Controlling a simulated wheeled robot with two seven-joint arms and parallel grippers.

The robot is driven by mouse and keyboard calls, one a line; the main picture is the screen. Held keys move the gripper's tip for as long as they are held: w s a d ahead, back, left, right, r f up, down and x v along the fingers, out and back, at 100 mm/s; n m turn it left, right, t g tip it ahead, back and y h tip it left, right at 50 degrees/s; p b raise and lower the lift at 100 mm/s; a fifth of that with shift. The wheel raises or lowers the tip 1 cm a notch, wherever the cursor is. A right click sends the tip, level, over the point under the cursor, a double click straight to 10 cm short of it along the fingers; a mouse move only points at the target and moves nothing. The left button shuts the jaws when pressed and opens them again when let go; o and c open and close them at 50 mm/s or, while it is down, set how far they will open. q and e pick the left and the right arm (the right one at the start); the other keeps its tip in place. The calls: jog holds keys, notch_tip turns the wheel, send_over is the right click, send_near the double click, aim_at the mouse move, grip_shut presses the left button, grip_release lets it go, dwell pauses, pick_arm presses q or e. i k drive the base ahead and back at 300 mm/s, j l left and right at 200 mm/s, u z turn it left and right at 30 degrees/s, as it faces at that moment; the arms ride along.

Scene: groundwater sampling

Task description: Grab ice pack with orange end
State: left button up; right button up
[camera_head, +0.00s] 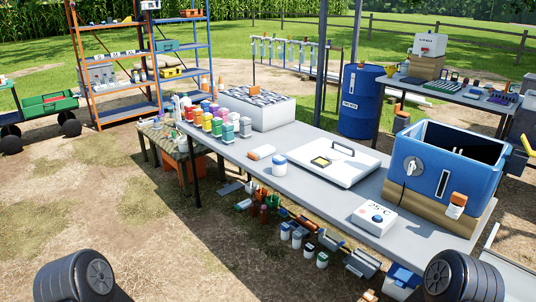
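A small white block with an orange end (261,152) lies flat on the grey table (232,152), left of a white jar with a blue band (279,165). It looks like the ice pack, but it is too small to be sure. A white item with an orange top (456,206) is at the front right of the open blue cooler (468,150); I cannot tell what it is. Neither of my grippers is in view. Only dark rounded parts, probably of my arms, show at the bottom left and bottom right corners.
A flat white case with a handle (331,161) and a white 25 °C box (374,217) stand on the table. Coloured bottles (207,117) crowd its far left end. Several tools and jars hang or stand below its front edge. Open dirt lies in front.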

aim_at(260, 152)
jog(key=i+j+z, duration=0.2)
jog(key=z, duration=1.2)
jog(key=i+j+z, duration=0.1)
jog(key=j+z, duration=0.25)
jog(key=j, duration=0.35)
jog(key=j+z, duration=0.35)
jog(key=j, duration=0.4)
jog(key=j+z, duration=0.35)
jog(key=j, duration=0.35)
jog(key=k+j+z, duration=0.2)
jog(key=j+z, duration=0.15)
jog(key=j, duration=0.35)
jog(key=k+j, duration=0.1)
jog(key=j, duration=0.3)
jog(key=k+j, duration=0.1)
jog(key=j, duration=0.25)
jog(key=k+j, duration=0.1)
jog(key=j, duration=0.3)
jog(key=k+j, duration=0.1)
jog(key=j, duration=0.3)
jog(key=k+j, duration=0.15)
jog(key=j, duration=0.2)
jog(key=k+j, duration=0.1)
jog(key=j, duration=0.3)
